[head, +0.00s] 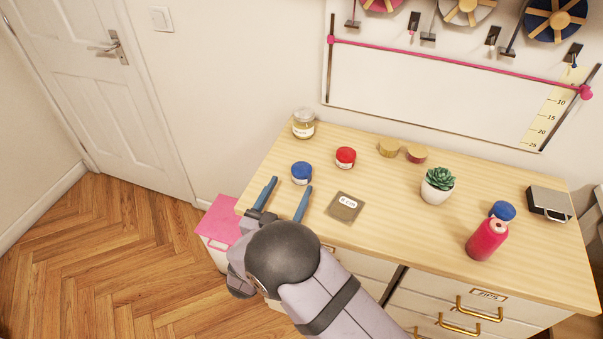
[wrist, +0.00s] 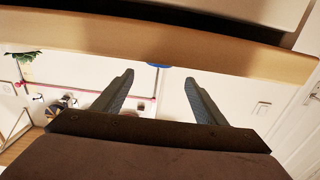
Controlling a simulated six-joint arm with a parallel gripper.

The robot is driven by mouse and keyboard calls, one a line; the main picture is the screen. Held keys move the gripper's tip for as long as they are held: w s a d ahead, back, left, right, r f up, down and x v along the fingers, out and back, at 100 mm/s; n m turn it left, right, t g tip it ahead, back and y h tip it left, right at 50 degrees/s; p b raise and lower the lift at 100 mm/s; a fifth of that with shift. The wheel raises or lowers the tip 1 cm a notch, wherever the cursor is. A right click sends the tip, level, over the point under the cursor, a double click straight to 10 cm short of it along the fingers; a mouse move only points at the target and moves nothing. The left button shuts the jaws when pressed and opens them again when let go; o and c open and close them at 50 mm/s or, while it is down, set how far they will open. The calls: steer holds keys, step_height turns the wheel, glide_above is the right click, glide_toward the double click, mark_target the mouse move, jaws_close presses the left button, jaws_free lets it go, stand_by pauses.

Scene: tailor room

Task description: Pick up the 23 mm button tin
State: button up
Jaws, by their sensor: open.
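Several small round tins stand on the wooden dresser top (head: 460,165); I cannot read which is the 23 mm button tin. A blue tin (head: 301,172) with a pale label stands at the left, a red tin (head: 346,157) with a pale label to its right. Another blue-topped one (head: 502,211) is at the right, partly behind a bottle. My gripper (head: 290,186) is open and empty near the dresser's front left edge, its fingers pointing toward the left blue tin. In the wrist view, a sliver of blue (wrist: 158,65) shows beyond the gripper (wrist: 158,75), mostly hidden by the dresser edge.
A labelled flat square (head: 345,207) lies right of my gripper. A glass jar (head: 303,124), two gold-coloured round pieces (head: 391,147), a potted succulent (head: 438,186), a pink-red bottle (head: 487,240) and a dark metal box (head: 549,203) stand around. The centre of the top is clear.

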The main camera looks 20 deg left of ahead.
mark_target(298, 175)
steer(key=shift+f, duration=0.35)
steer(key=shift+w+r+p, duration=0.1)
steer(key=shift+w+p, duration=0.55)
steer(key=shift+w, duration=0.85)
steer(key=shift+w+d+f+p, duration=0.15)
steer(key=shift+w+p, duration=0.65)
steer(key=shift+w, duration=1.4)
steer(key=c, duration=1.2)
